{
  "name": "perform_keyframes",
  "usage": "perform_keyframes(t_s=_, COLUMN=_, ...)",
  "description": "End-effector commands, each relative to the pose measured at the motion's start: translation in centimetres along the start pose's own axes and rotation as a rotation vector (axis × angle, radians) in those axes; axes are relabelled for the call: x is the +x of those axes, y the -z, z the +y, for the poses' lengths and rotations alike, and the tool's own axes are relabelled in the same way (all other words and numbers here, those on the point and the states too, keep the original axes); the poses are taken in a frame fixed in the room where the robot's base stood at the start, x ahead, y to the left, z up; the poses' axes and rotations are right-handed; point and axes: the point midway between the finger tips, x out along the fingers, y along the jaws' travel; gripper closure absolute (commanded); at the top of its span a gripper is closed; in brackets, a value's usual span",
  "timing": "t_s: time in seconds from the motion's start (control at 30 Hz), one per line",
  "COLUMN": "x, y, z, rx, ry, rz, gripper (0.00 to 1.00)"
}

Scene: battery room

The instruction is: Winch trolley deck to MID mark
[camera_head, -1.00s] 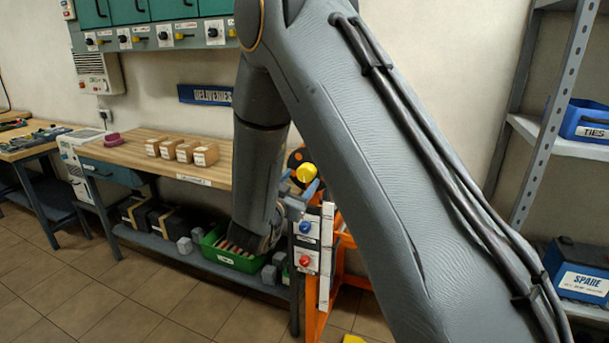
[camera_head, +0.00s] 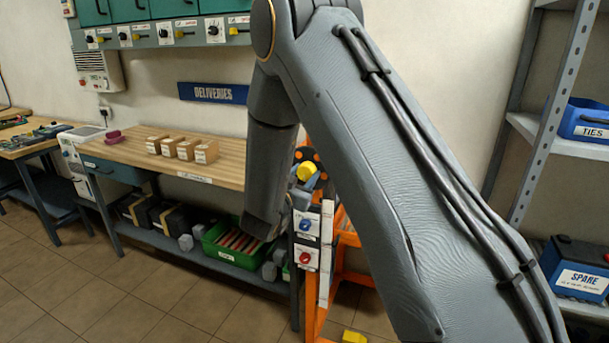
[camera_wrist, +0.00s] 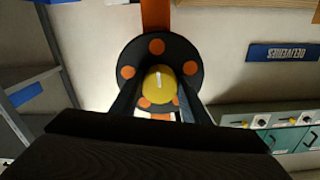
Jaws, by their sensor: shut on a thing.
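A black winch wheel with orange round spots (camera_wrist: 157,47) fills the middle of the wrist view. A yellow knob (camera_wrist: 159,86) with a white line stands out from it. My gripper (camera_wrist: 158,98) is shut on the yellow knob, one finger on each side. In the head view the yellow knob (camera_head: 306,172) shows beside my forearm, with the dark wheel partly hidden behind it. An orange trolley frame (camera_head: 318,300) stands below, bearing a panel with a blue knob (camera_head: 305,225) and a red knob (camera_head: 304,257). The deck and any MID mark cannot be made out.
A wooden bench (camera_head: 125,152) with several small boxes (camera_head: 182,148) stands left. A green crate (camera_head: 232,258) sits on its lower shelf. Shelving at right holds a blue TIES bin (camera_head: 583,120) and a SPARE battery (camera_head: 577,268). A yellow block (camera_head: 353,337) lies low near the trolley.

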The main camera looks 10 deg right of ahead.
Motion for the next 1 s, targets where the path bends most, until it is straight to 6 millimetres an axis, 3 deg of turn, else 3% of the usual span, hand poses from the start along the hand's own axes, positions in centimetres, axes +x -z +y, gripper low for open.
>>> perform_keyframes(t_s=0.27, x=-0.02, y=0.03, z=0.03, rx=-0.078, ry=0.0, rz=0.0, gripper=0.81)
perform_keyframes(t_s=1.0, x=-0.01, y=0.06, z=0.1, rx=-0.541, ry=0.0, rz=0.0, gripper=0.81)
